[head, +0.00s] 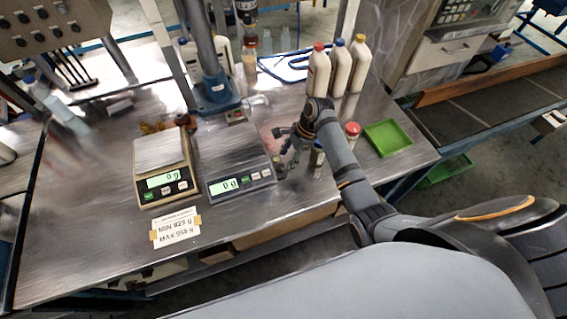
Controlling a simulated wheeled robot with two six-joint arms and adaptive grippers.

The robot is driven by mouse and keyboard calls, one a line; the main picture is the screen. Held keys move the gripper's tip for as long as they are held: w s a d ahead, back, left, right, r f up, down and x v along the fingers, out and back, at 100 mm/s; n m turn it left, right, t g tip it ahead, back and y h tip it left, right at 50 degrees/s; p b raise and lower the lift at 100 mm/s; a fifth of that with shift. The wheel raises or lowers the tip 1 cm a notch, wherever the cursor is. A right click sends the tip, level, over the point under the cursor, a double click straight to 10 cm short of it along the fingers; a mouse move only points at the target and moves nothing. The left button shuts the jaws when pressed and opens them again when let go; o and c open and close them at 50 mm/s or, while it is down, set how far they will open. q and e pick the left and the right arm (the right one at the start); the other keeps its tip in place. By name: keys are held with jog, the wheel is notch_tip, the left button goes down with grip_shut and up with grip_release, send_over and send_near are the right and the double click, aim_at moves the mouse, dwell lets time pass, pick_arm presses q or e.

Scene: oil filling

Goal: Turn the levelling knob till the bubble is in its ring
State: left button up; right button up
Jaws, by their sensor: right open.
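A dark grey scale (225,160) stands on the metal workbench, its display reading 0 g. A beige scale (161,150) with a pale plate stands to its left, also reading 0 g. My right gripper (283,142) is open beside the right edge of the dark grey scale, its fingers pointing left. A small dark round part (279,171) sits at that scale's right front corner; I cannot tell for sure if it is the levelling knob. The bubble and its ring cannot be made out. My left gripper is not in view.
Three capped bottles (338,72) stand behind my right arm. A red-capped container (352,132) and a green tray (387,138) are to its right. A blue stand (213,90) rises behind the scales. A paper label (176,228) lies in front.

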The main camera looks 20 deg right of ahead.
aim_at(281, 167)
jog(key=x, duration=0.4)
jog(key=shift+a+f, duration=0.15)
jog(key=shift+f, duration=0.05)
grip_shut()
jog(key=m+p, duration=0.1)
jog(key=p, duration=0.1)
jog(key=m+p, duration=0.1)
jog(key=p, duration=0.2)
jog(key=shift+s+r+t, duration=0.1)
jog(key=shift+r+t, duration=0.25)
jog(key=shift+t, duration=0.05)
jog(key=shift+f+m+p, duration=0.15)
jog(key=shift+m+p, duration=0.15)
jog(key=shift+p, duration=0.1)
jog(key=shift+f+m, duration=0.25)
jog(key=shift+m, duration=0.05)
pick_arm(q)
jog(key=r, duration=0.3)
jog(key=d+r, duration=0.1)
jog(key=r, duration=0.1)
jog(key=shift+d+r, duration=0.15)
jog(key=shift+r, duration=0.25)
